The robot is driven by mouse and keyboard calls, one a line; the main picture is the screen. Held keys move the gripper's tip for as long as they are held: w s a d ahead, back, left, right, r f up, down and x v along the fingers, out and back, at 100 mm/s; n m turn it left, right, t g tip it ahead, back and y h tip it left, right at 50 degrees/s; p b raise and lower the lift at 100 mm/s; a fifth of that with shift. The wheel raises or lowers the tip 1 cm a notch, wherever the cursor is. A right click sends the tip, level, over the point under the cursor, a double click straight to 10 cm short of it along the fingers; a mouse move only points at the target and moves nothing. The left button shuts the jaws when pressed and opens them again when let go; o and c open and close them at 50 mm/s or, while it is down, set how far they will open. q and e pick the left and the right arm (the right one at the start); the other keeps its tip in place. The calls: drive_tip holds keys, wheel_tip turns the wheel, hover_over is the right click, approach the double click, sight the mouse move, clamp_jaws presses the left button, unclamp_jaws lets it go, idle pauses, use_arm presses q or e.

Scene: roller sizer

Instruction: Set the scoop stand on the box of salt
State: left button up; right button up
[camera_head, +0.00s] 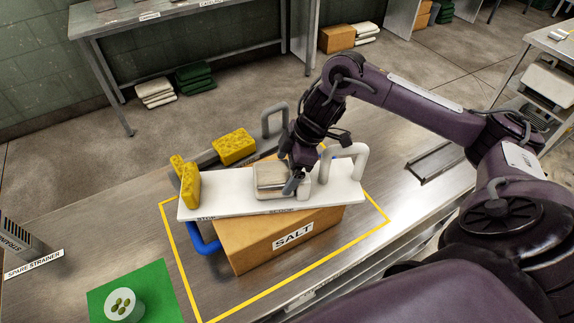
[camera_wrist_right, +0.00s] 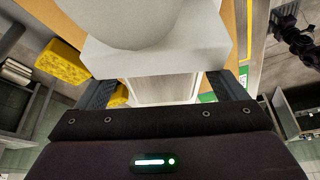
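The box of salt (camera_head: 289,240) is a brown carton labelled SALT on the steel bench, inside a yellow outline. A long white board (camera_head: 225,203) lies across its top, with a SCOOP label on its front edge. My right gripper (camera_head: 294,178) is down at the block's right side. In the right wrist view my gripper (camera_wrist_right: 163,80) has its fingers wide apart, with a white block (camera_wrist_right: 165,90) between and gaps beside it. My left gripper is out of view.
Yellow sponges (camera_head: 190,185) (camera_head: 234,146) stand on and behind the board's left part. Bench right of the box is mostly clear.

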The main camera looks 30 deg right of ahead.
drive_tip(key=shift+o, duration=0.7)
drive_tip(key=shift+r, duration=0.2)
drive_tip(key=shift+d+r, duration=0.15)
drive_tip(key=shift+r, duration=0.1)
drive_tip(key=p+v, duration=0.2)
drive_tip(key=v, duration=0.9)
drive_tip(key=shift+r, duration=0.15)
drive_tip(key=shift+s, duration=0.1)
